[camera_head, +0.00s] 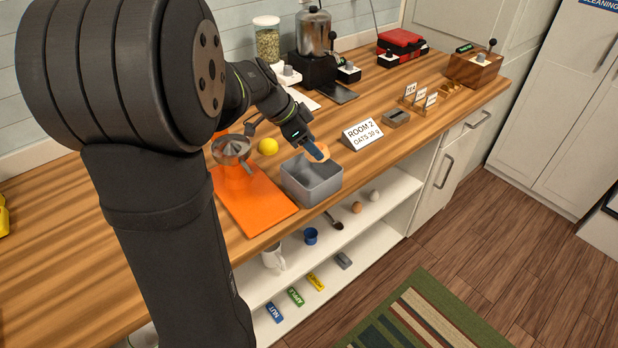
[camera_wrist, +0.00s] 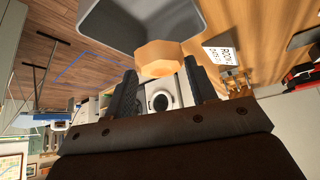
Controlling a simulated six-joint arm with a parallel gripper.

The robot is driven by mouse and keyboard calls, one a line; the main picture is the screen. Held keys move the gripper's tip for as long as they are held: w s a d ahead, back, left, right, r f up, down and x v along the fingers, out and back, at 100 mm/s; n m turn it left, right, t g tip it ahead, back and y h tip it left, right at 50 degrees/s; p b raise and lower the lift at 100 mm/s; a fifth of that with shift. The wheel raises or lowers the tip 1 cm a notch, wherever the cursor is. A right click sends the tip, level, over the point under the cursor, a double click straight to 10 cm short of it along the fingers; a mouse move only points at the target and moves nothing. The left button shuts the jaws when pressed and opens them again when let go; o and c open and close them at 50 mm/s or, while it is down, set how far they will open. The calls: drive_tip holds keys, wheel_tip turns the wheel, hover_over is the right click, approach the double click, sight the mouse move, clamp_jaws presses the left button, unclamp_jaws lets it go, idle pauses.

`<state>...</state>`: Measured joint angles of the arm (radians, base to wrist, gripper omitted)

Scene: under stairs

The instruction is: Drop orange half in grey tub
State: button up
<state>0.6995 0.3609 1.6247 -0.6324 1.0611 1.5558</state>
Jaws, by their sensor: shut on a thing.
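The orange half (camera_head: 318,154) is pale orange and sits at the tips of my gripper (camera_head: 312,145) in the head view. In the wrist view the orange half (camera_wrist: 158,58) shows between the two dark fingers of my gripper (camera_wrist: 160,82), which is shut on it. The grey tub (camera_head: 312,187) is an open square box on the wooden counter. The orange half is above the tub's back right part in the head view. In the wrist view the grey tub (camera_wrist: 190,14) lies close beyond the orange half. The tub's floor is partly visible and looks empty.
An orange board (camera_head: 250,203) lies left of the tub, with a metal strainer (camera_head: 231,150) and a yellow ball-like fruit (camera_head: 268,146) behind. A "ROOM 2" sign (camera_head: 361,134) stands to the right. The shelf below holds a mug (camera_head: 273,257) and small items.

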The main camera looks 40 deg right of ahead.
drive_tip(key=shift+f, duration=1.7)
drive_tip(key=o, duration=1.5)
drive_tip(key=shift+c, duration=0.2)
drive_tip(key=v, duration=1.7)
drive_tip(key=shift+a+r, duration=0.2)
